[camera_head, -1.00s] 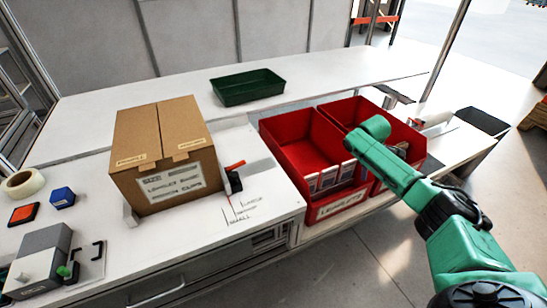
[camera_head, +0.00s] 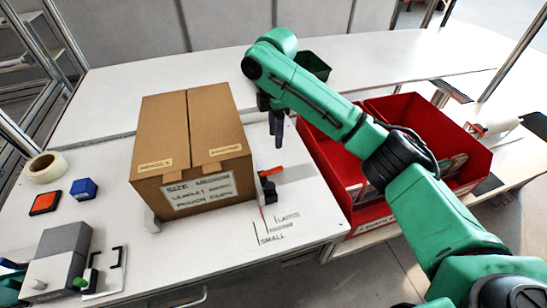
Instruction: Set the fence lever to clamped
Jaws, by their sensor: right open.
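The fence lever (camera_head: 271,171) is a small orange-red handle on a black block (camera_head: 268,190), to the right of a cardboard box on the white bench. It points to the right and slightly up, beside printed size marks (camera_head: 272,230) with the word SMALL. My right gripper (camera_head: 276,130) is open and empty, fingers pointing down, above and behind the lever and apart from it. The box (camera_head: 190,145), labelled SIZE MEDIUM, stands left of the lever.
Red bins (camera_head: 340,200) stand to the right, partly behind my right arm. A green tray (camera_head: 314,66) sits at the back. A tape roll (camera_head: 47,167), a blue block (camera_head: 83,188), an orange-topped pad (camera_head: 45,203) and a grey device (camera_head: 60,255) lie to the left.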

